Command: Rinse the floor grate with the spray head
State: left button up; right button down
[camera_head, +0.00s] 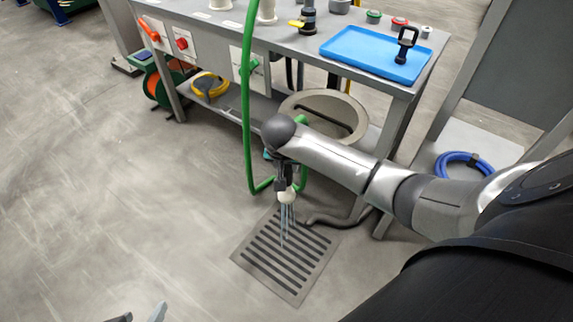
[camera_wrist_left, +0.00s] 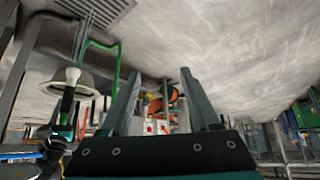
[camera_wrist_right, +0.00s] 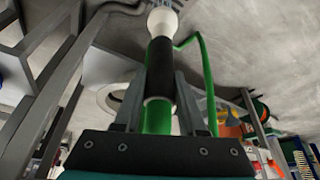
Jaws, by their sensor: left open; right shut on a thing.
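The floor grate (camera_head: 283,262), a grey slotted plate, lies in the floor at the lower middle of the head view. My right gripper (camera_head: 284,178) is above its far edge, shut on the spray head (camera_head: 287,197). The spray head's white nozzle points down, and thin streaks of water fall onto the far part of the grate. In the right wrist view the spray head (camera_wrist_right: 160,62) shows its black grip between the fingers. My left gripper (camera_head: 141,315) is open and empty at the bottom edge, left of the grate. The left wrist view shows its fingers (camera_wrist_left: 160,85) apart.
A green hose (camera_head: 247,110) hangs in a loop to the spray head. Behind stand a grey workbench (camera_head: 285,40) with a blue tray (camera_head: 350,47) and a round grey basin (camera_head: 358,112) beneath. A blue hose coil (camera_head: 463,160) lies right. The floor at left is clear.

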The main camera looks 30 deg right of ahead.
jog(key=shift+w+r+p, duration=0.1)
jog(key=shift+r+p, duration=0.35)
jog(key=shift+r, duration=0.05)
jog(key=shift+r+p, duration=0.9)
jog(key=shift+r, duration=0.05)
notch_tip(320, 180, up, 4)
jog(key=p, duration=0.3)
jog(key=shift+f, duration=0.2)
pick_arm(q)
jog(key=s+a+f+g+y, duration=0.1)
jog(key=s+a+f+g, duration=0.2)
jog(key=f, duration=0.6)
jog(key=shift+s+f+g+p, duration=0.35)
jog(key=shift+s+g, duration=0.15)
jog(key=shift+s, duration=0.05)
pick_arm(e)
jog(key=shift+r, duration=0.3)
